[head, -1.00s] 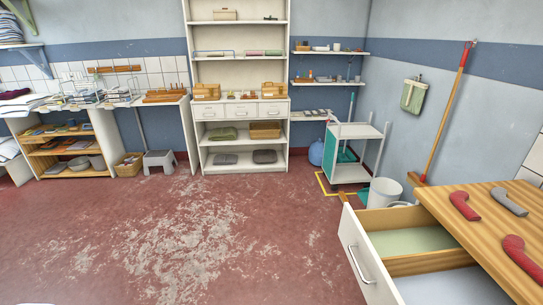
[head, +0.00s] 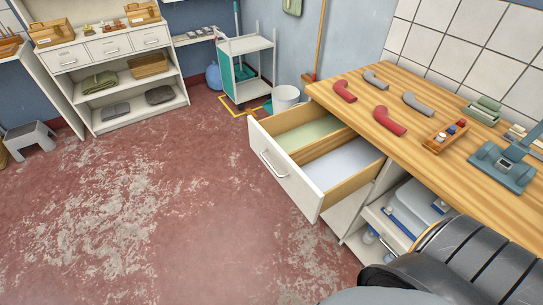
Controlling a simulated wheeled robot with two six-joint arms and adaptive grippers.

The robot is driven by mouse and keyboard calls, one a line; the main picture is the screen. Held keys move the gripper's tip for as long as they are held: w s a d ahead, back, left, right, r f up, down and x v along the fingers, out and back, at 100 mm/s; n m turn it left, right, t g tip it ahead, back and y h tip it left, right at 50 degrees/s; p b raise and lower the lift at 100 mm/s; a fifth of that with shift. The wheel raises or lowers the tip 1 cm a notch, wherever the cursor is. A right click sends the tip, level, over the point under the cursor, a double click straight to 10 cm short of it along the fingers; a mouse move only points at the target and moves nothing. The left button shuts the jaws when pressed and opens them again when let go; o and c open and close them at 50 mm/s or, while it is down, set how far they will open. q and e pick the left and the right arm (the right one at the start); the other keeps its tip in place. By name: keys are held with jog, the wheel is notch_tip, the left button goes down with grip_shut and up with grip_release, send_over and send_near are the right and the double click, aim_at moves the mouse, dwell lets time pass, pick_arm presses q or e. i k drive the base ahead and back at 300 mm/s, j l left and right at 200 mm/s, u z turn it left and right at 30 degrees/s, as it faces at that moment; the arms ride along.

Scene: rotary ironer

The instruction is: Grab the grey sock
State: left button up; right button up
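Two grey socks lie on the wooden worktop at the right of the head view. One grey sock (head: 375,80) is near the back left, beside a red sock (head: 345,91). The other grey sock (head: 417,104) lies nearer the middle, beside a second red sock (head: 389,121). All are bent in an L shape and lie apart from each other. Neither of my grippers shows in this view, and nothing holds the socks.
Below the wooden worktop (head: 350,106), a divided drawer (head: 284,176) stands pulled out. A wooden tray (head: 446,137) and a blue-grey device (head: 503,167) stand right of the socks. A white bucket (head: 286,98) and trolley (head: 248,48) are behind. The red floor (head: 190,215) is clear.

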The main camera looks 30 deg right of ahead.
aim_at(408, 97)
jog(key=z, duration=2)
